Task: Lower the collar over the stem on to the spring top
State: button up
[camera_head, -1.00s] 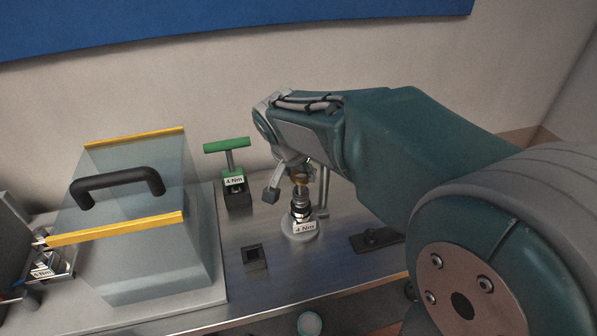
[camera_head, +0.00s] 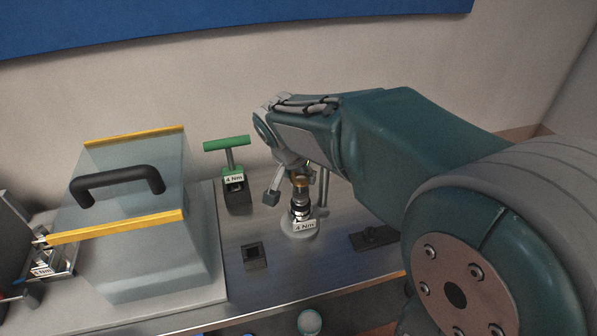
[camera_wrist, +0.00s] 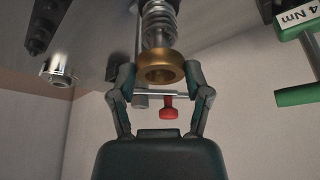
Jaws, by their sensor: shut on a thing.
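The brass collar (camera_head: 301,183) is a gold ring held level above the spring and stem assembly (camera_head: 300,207). In the wrist view the collar (camera_wrist: 160,67) sits between the fingertips of my gripper (camera_wrist: 160,72), which is shut on it. The spring (camera_wrist: 160,20) lines up with the collar and overlaps it in this view. I cannot tell whether the stem is inside the collar or whether collar and spring touch. In the head view my gripper (camera_head: 287,188) is partly hidden by my wrist.
A green T-handle tool (camera_head: 227,146) stands behind left in a dark block. A small square socket (camera_head: 254,256) is in front left. A clear cover (camera_head: 130,235) with a black handle fills the left. A metal post (camera_head: 323,187) stands close right. A dark plate (camera_head: 374,239) lies farther right.

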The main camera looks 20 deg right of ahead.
jog(key=shift+f, duration=1)
jog(key=o, duration=1.2)
jog(key=shift+o, duration=0.2)
jog(key=v, duration=1.1)
jog(key=shift+r, duration=0.4)
jog(key=shift+s+a, duration=0.1)
jog(key=shift+s, duration=0.05)
jog(key=s+d+f+n+t+y, duration=0.1)
jog(key=s+f+n, duration=0.1)
jog(key=s, duration=0.6)
jog(key=s+d+f+n+t+y, duration=0.1)
jog(key=s+d+f+n, duration=0.1)
jog(key=s+n, duration=0.3)
jog(key=s+f, duration=0.1)
jog(key=s, duration=0.2)
jog(key=shift+d+n+y, duration=0.2)
jog(key=shift+n+y, duration=0.1)
jog(key=shift+y, duration=0.1)
